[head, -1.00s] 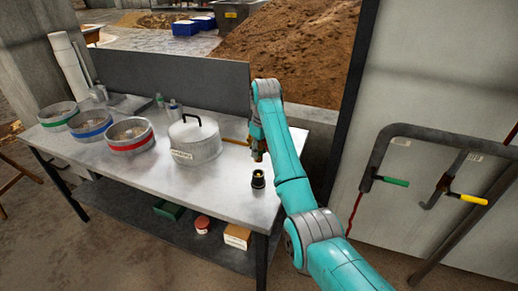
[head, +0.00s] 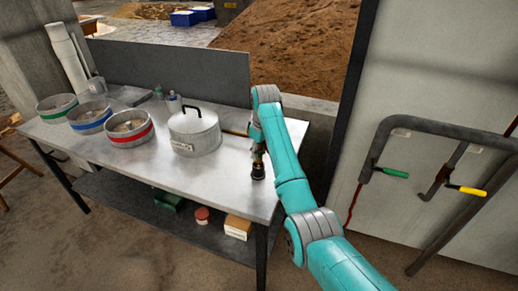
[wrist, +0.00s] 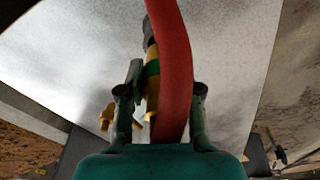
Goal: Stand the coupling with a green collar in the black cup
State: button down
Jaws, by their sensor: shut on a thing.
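The black cup (head: 258,173) stands on the metal table near its front right edge. My gripper (head: 258,149) is directly above it, pointing down. In the wrist view my gripper (wrist: 163,90) is shut on the brass coupling, whose green collar (wrist: 152,69) shows between the fingers. A red hose (wrist: 174,60) crosses in front of the coupling and hides part of it. In the head view the coupling's brass lower end (head: 258,160) meets the cup's mouth. I cannot tell how far inside it is. The cup is not clear in the wrist view.
A lidded steel pot (head: 195,132) stands left of the cup. Bowls with red (head: 130,140), blue (head: 90,127) and green (head: 57,115) bands stand farther left. A grey back panel (head: 170,72) bounds the table. A pipe with coloured handles (head: 430,145) is at right.

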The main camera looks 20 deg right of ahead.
aim_at(259, 167)
jog(key=shift+f, duration=2.2)
dwell(2.2)
jog(key=c, duration=0.7)
grip_release()
jog(key=shift+s, duration=0.1)
jog(key=shift+f, duration=0.1)
jog(key=r, duration=0.8)
jog(key=s+r, duration=0.1)
jog(key=r, duration=0.3)
jog(key=shift+d, duration=0.2)
jog(key=shift+s+r, duration=0.1)
